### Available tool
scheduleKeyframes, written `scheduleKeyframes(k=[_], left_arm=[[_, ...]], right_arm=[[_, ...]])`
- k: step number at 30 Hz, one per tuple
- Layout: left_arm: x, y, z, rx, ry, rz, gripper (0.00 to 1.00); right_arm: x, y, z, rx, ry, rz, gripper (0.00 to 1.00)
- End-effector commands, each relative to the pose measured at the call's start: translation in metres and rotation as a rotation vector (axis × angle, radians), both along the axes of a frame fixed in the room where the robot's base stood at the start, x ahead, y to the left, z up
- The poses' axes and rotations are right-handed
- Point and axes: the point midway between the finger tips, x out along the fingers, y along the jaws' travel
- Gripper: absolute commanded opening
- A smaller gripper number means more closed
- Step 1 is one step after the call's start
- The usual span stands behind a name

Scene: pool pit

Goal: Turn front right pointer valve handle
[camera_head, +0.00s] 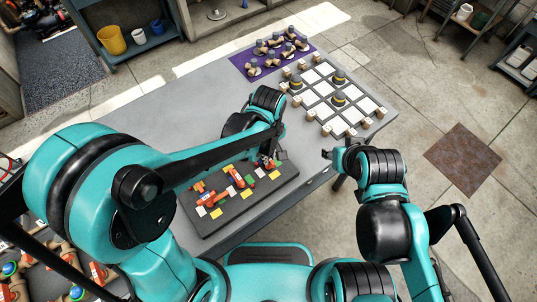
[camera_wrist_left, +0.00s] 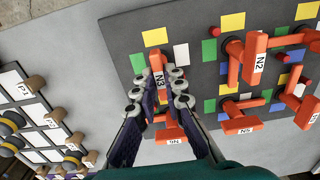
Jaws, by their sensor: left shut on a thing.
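A dark valve board (camera_head: 215,226) lies on the grey table, with several orange pointer handles and coloured squares on it. My left gripper (camera_head: 268,163) reaches over the board's right end and partly hides it. In the left wrist view, my left gripper (camera_wrist_left: 158,95) is shut on the orange handle labelled N3 (camera_wrist_left: 158,66), one finger on each side. Another orange handle (camera_wrist_left: 171,135) lies just below, partly between the fingers. My right gripper (camera_head: 330,153) is beyond the table's right edge, apart from the board; its finger opening is unclear.
Other orange handles, such as N2 (camera_wrist_left: 256,58), stand to the right on the board. A white-tiled grid (camera_head: 318,97) with wooden blocks and dark pieces lies farther back. Behind it is a purple mat (camera_head: 240,63) with several pieces. The table's left part (camera_head: 170,115) is clear.

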Motion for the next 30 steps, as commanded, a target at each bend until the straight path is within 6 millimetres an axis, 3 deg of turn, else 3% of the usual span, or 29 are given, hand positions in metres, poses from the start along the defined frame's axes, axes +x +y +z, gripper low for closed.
scheduleKeyframes(k=[7, 10, 22, 30], left_arm=[[0.000, 0.000, 0.000, -0.001, -0.001, 0.001, 0.00], [0.000, 0.000, 0.000, -0.001, -0.001, 0.001, 0.31], [0.000, 0.000, 0.006, 0.000, 0.000, 0.000, 0.31], [0.000, 0.000, 0.055, 0.000, 0.000, 0.000, 0.31]], right_arm=[[0.000, 0.000, 0.000, 0.000, 0.000, 0.000, 0.40], [0.000, 0.000, 0.000, 0.000, 0.000, 0.000, 0.40], [0.000, 0.000, 0.000, 0.000, 0.000, 0.000, 0.40], [0.000, 0.000, 0.000, 0.000, 0.000, 0.000, 0.40]])
